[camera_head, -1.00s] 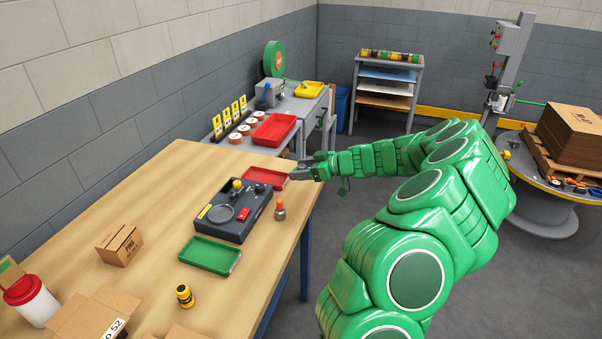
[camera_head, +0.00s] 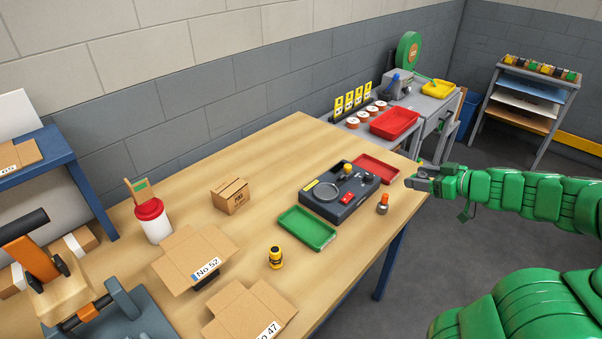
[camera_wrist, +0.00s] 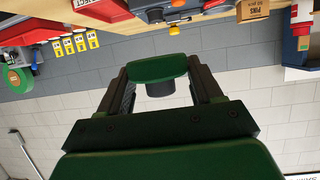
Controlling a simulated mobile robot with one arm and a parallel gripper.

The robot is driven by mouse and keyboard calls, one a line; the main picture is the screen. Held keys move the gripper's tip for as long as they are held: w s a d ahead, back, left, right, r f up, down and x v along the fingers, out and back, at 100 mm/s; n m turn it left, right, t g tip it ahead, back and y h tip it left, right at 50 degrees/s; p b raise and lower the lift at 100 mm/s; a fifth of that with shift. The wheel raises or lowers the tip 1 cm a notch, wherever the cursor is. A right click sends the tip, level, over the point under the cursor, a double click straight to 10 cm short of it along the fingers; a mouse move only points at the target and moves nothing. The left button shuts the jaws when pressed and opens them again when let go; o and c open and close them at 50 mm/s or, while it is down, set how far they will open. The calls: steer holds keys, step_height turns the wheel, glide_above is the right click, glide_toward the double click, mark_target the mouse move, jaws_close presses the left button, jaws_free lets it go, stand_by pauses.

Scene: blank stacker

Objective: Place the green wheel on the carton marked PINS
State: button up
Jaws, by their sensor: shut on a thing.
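The carton marked PINS (camera_head: 231,196) is a small brown box, closed and upright on the wooden table, left of the black device. It also shows in the wrist view (camera_wrist: 253,9) at the top right edge, with nothing seen on it. My gripper (camera_head: 420,183) is above the table's right edge, well to the right of the carton. In the wrist view, its two dark fingers are shut on the green wheel (camera_wrist: 158,68), which has a dark round part under its green face. The wheel is not clear in the head view.
A black device (camera_head: 340,192), a green tray (camera_head: 307,229), a red tray (camera_head: 378,168), an orange-topped piece (camera_head: 382,204) and a yellow-black piece (camera_head: 275,257) lie right of the carton. A red-lidded cup (camera_head: 152,220) and flat cartons (camera_head: 190,258) are on the left. Bare table surrounds the PINS carton.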

steer(key=w+a+r+n+g+y, duration=0.1)
steer(key=a+r+n+g+y, duration=0.1)
steer(key=a, duration=1)
steer(key=w+a+r+n+g+y, duration=0.1)
steer(key=w+a+r+n+g, duration=0.1)
steer(key=a, duration=1)
steer(key=s+a+r+n+g+y, duration=0.1)
steer(key=s+a+r+n+g, duration=0.15)
steer(key=a, duration=0.85)
steer(key=s+a+r+n+g, duration=0.15)
steer(key=s+a, duration=0.25)
steer(key=a, duration=0.7)
glide_above(229, 186)
steer(key=s, duration=0.1)
steer(key=f, duration=0.9)
steer(key=shift+d, duration=0.35)
steer(key=shift+w+a+f+g, duration=0.2)
steer(key=shift+w+f, duration=0.1)
steer(key=shift+f, duration=0.3)
steer(key=shift+w+a+f+g, duration=0.15)
steer(key=shift+w+f, duration=0.15)
steer(key=shift+f, duration=1.45)
steer(key=shift+f, duration=0.1)
steer(key=o, duration=1.1)
